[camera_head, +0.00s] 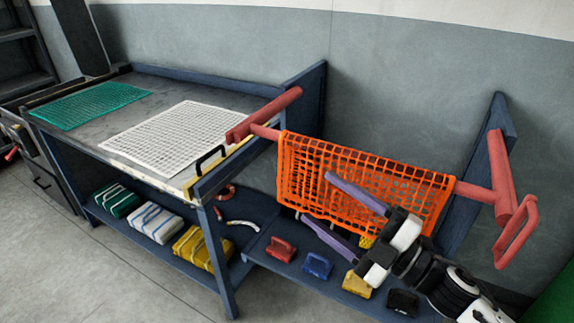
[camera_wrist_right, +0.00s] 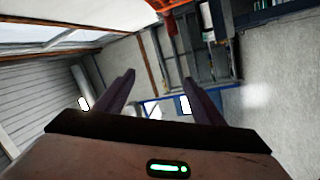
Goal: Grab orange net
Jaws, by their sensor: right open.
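The orange net (camera_head: 365,178) hangs draped over a red horizontal bar between two posts, in the right half of the head view. Its lower edge hangs free above the lower shelf. My right gripper (camera_head: 314,196) is open, with its two purple fingers spread. The upper finger overlaps the front of the net and the lower finger lies below its bottom edge; I cannot tell whether they touch it. In the right wrist view an orange strip of the net (camera_wrist_right: 172,5) shows at the top edge, and nothing lies between the fingers (camera_wrist_right: 158,78). My left gripper is not in view.
A green net (camera_head: 95,105) and a white net (camera_head: 178,137) lie flat on the blue-framed table (camera_head: 165,85). Folded bundles (camera_head: 155,222) sit on its shelf. Red (camera_head: 281,248), blue (camera_head: 318,265) and yellow (camera_head: 357,284) handled blocks stand below the orange net. A red crank handle (camera_head: 516,232) juts out at right.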

